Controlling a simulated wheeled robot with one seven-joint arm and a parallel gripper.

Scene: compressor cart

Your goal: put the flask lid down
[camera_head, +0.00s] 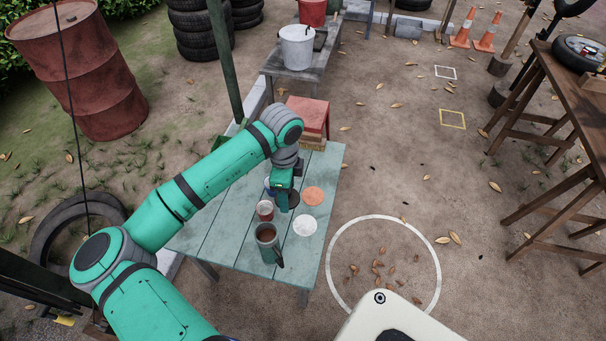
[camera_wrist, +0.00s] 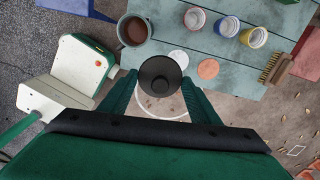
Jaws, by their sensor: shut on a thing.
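The flask lid is a dark round cap (camera_wrist: 160,75) held between the fingertips of my gripper (camera_wrist: 160,88) in the wrist view. In the head view my gripper (camera_head: 285,196) is over the right part of the table, and the lid shows as a dark shape (camera_head: 292,201) by the fingers. The open flask (camera_head: 267,243) stands upright near the table's front edge with brown liquid inside; it also shows in the wrist view (camera_wrist: 134,31). A white disc (camera_head: 304,225) and an orange disc (camera_head: 313,196) lie flat on the table near the lid.
The blue-green plank table (camera_head: 215,225) also bears several cups, including a red-rimmed one (camera_head: 265,207), and a brush (camera_wrist: 271,68). A red box (camera_head: 308,116) is at its back end. Bare ground with a white ring (camera_head: 434,262) lies to the right.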

